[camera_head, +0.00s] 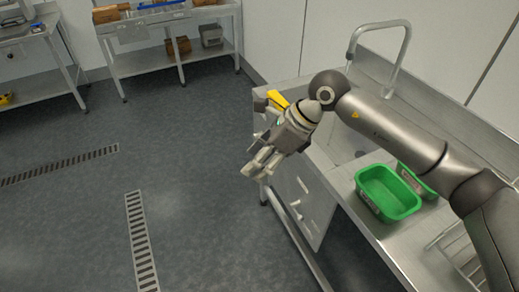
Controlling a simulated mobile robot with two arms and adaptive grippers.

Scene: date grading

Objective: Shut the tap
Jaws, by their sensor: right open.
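The tap (405,42) is a tall silver gooseneck at the back of the steel sink counter, on the right of the head view. My left gripper is not in view.
Two green tubs (389,193) stand on the steel counter (345,180) right of the sink. A yellow object (278,99) shows beside my right wrist. Steel tables with boxes (110,13) stand at the back left. The grey floor between is clear, with drain grates.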

